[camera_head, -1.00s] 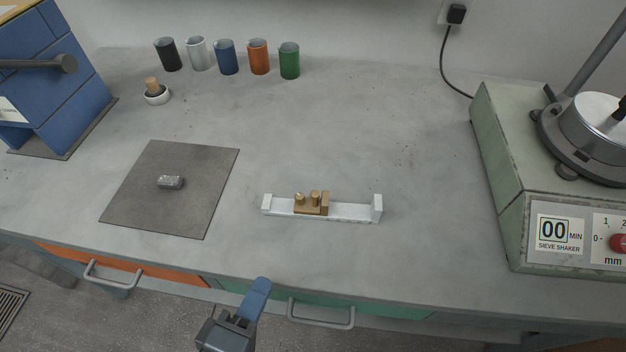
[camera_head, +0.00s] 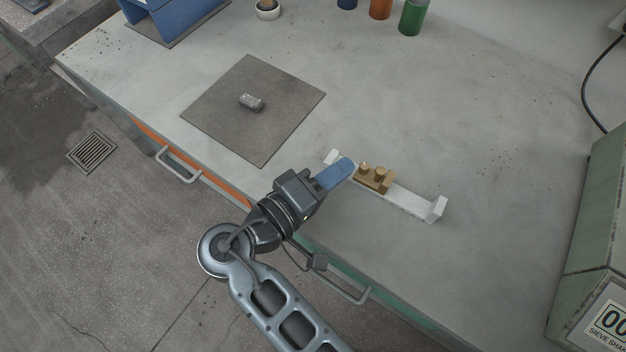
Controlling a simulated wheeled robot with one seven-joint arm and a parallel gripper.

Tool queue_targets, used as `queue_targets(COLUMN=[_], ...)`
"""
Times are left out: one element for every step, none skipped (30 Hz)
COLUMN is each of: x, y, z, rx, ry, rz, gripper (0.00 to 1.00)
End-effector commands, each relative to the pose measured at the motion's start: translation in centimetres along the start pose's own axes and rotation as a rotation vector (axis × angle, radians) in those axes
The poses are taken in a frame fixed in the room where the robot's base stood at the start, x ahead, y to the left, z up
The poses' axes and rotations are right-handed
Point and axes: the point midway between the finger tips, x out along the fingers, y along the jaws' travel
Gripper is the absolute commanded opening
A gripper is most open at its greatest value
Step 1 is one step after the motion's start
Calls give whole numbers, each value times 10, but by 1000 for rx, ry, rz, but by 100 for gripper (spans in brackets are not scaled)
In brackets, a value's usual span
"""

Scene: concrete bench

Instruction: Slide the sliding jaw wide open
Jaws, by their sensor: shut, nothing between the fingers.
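The sliding jaw is a brass block (camera_head: 375,179) with two small round knobs on top. It sits on a white rail (camera_head: 412,201) with an upright block at each end, left (camera_head: 332,157) and right (camera_head: 437,208). The jaw is nearer the left end, with more bare rail on its right. My gripper (camera_head: 346,165) is shut and empty, its blue fingers together. The fingertips are at the left end of the rail, between the left end block and the jaw in the picture, hiding part of the rail. I cannot tell whether they touch the jaw.
A dark square mat (camera_head: 220,118) with a small grey metal piece (camera_head: 251,102) lies left of the rail. Orange (camera_head: 381,8) and green (camera_head: 413,17) cups stand at the back. A green sieve shaker (camera_head: 597,230) stands at the right. The bench around the rail is mostly clear.

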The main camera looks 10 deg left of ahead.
Motion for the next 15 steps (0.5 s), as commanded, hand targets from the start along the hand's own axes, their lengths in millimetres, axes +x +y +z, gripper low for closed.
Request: queue_targets(x=[5, 8, 12, 14, 16, 18, 20, 21, 22, 23, 24, 24, 24, 24, 24], y=[1, 1, 1, 1, 1, 1, 1, 0, 0, 0, 0, 0, 0, 0, 0], z=[9, 12, 16, 18, 20, 22, 23, 25, 26, 27, 27, 28, 28, 28, 28], rx=[-5, -4, -3, -3, -3, -2, -2, -2, -2, -2, -2, -2, -2, -2, -2], ry=[-2, -1, -2, -2, -1, 0, -1, -1, -1, -1, 0, 0, 0, 0, 0], rz=[0, 0, 0, 0, 0, 0, 0, 0, 0, 0, 0, 0, 0, 0, 0], gripper=[0, 0, 0, 0, 0, 0, 0, 0, 0, 0, 0, 0, 0, 0, 0])
